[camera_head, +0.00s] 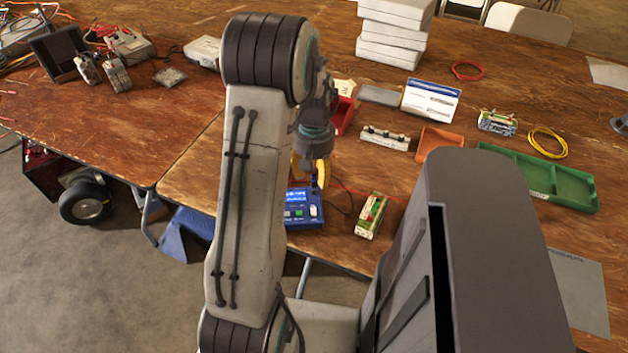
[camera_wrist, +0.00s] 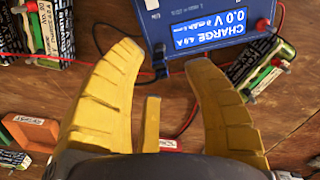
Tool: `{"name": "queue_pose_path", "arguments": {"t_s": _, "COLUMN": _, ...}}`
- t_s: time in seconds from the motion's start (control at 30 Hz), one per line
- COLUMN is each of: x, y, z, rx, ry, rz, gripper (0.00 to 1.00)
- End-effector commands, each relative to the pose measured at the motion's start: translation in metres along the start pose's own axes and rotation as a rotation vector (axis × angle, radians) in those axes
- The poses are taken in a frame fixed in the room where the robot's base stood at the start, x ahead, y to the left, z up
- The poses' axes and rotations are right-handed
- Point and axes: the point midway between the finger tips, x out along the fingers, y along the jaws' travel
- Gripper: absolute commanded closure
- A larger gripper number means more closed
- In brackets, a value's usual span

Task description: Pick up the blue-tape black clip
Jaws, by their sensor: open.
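A small black clip (camera_wrist: 159,60) shows in the wrist view at the near edge of the blue charger (camera_wrist: 205,22). Nothing is held between the fingers. In the head view my gripper (camera_head: 309,172) is over the charger (camera_head: 298,213), and my arm hides much of that area; the clip cannot be picked out there.
Battery packs lie beside the charger, one to the right in the wrist view (camera_wrist: 268,70) and one in the head view (camera_head: 371,215). Red and black wires run close to the fingers. An orange tray (camera_head: 440,142) and a green tray (camera_head: 560,180) stand farther right.

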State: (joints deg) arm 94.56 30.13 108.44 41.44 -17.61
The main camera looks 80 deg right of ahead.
Motion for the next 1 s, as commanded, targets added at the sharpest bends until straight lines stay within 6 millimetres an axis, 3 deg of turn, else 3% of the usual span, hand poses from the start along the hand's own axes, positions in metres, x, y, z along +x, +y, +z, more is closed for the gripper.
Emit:
{"name": "queue_pose_path", "arguments": {"t_s": 0.2, "x": 0.021, "y": 0.000, "z": 0.000, "rx": 0.000, "ry": -0.002, "rz": -0.001, "gripper": 0.54}}
{"name": "queue_pose_path", "arguments": {"t_s": 0.57, "x": 0.025, "y": 0.000, "z": 0.000, "rx": 0.000, "ry": 0.000, "rz": 0.000, "gripper": 0.52}}
{"name": "queue_pose_path", "arguments": {"t_s": 1.0, "x": 0.025, "y": 0.000, "z": 0.000, "rx": 0.000, "ry": 0.000, "rz": 0.000, "gripper": 0.92}}
